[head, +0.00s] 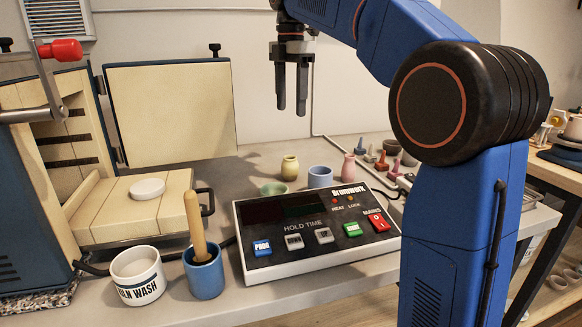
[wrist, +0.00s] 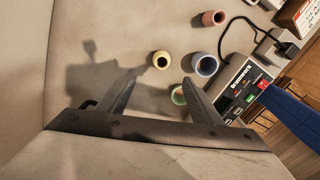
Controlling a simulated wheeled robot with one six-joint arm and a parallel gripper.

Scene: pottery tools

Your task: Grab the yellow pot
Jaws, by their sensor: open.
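The yellow pot (head: 290,168) is a small, narrow-necked vessel standing upright on the grey table behind the control box. It also shows in the wrist view (wrist: 161,60), seen from above with a dark mouth, beyond my fingertips and between their lines. My gripper (head: 291,108) is open and empty, pointing down, well above the table and above the pot in the head view. Its two fingers also show in the wrist view (wrist: 158,80), spread apart, with the gripper not touching the pot.
Close by stand a green bowl (head: 273,188), a blue cup (head: 320,177) and a pink vase (head: 349,167). The control box (head: 318,230) lies in front. An open kiln (head: 150,215), a wash pot (head: 138,277) and a blue mug (head: 204,275) are at left.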

